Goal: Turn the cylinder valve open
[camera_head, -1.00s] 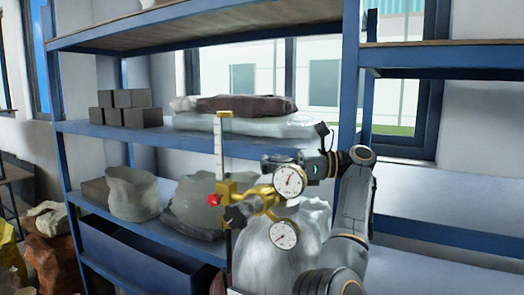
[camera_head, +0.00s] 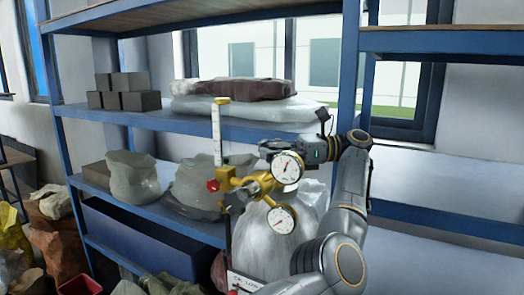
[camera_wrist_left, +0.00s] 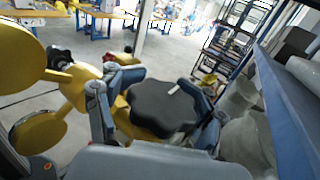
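A dark lobed valve handwheel (camera_wrist_left: 163,108) with a small white mark fills the middle of the left wrist view. My left gripper (camera_wrist_left: 160,84) has a finger on each side of it, close against its rim. In the head view my left gripper (camera_head: 277,148) reaches in from the right at the top of the cylinder, behind a gauge (camera_head: 288,167); the handwheel is hard to make out there. The pale cylinder (camera_head: 262,245) stands upright under a brass regulator (camera_head: 250,185) with a black knob and a second gauge (camera_head: 281,219). My right gripper is out of view.
Blue shelving (camera_head: 150,118) with grey blocks (camera_head: 125,92) and wrapped bags (camera_head: 133,178) stands behind the cylinder. A scaled upright tube (camera_head: 217,135) rises left of the regulator. Yellow gauge backs (camera_wrist_left: 18,55) crowd the gripper's left side in the wrist view.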

